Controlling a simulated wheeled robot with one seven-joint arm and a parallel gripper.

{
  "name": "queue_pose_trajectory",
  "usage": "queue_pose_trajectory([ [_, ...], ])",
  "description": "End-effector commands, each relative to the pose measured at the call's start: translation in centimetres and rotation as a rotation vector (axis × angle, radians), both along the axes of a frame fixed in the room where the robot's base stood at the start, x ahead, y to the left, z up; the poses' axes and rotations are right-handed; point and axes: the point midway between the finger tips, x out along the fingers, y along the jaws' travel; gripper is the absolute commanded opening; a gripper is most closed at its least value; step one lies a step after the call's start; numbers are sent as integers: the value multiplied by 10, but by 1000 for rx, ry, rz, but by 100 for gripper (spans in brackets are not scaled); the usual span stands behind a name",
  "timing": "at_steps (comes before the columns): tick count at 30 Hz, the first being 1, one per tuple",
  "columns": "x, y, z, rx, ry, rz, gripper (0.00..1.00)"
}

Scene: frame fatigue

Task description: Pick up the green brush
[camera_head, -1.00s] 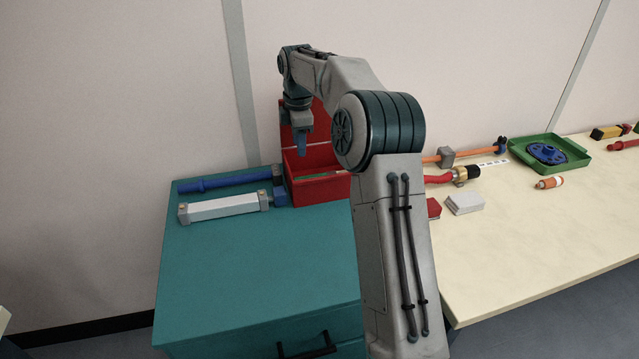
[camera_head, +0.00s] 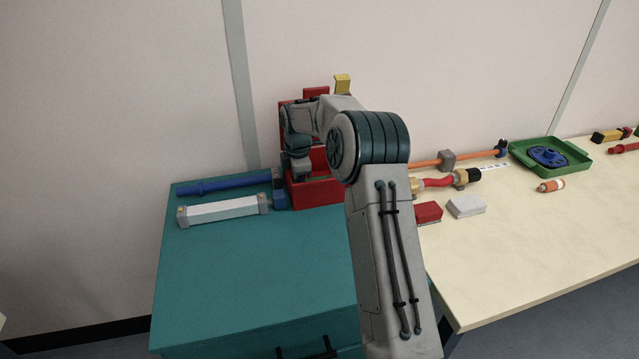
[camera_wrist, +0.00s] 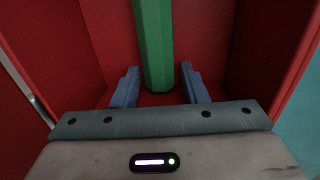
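The green brush shows in the wrist view as a green bar (camera_wrist: 153,45) lying inside a red box (camera_wrist: 215,35). Its near end reaches between the two blue fingers of my gripper (camera_wrist: 158,86). The fingers are open, one on each side of the bar, with a visible gap to each. In the head view, my gripper's fingers are down inside the red box (camera_head: 318,192) and hidden by its front wall. The brush is not visible in the head view.
The red box stands at the back of a teal cabinet (camera_head: 250,270). A blue bar (camera_head: 225,182) and a white bar (camera_head: 220,210) lie left of it. A cream table (camera_head: 530,230) at right holds a green tray (camera_head: 580,162) and several parts. The cabinet's front top is clear.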

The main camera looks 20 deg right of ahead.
Motion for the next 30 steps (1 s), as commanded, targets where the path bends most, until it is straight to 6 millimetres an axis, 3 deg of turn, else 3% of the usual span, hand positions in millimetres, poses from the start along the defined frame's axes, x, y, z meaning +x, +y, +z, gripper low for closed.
queue_pose_trajectory([
  [6,0,0,-1,0,-2,0,37],
  [9,0,0,-1,0,-2,-1,9],
  [10,0,0,-1,0,-2,-1,6],
  [23,1,0,7,-1,-3,-1,6],
  [30,1,-1,42,-1,-7,-1,6],
])
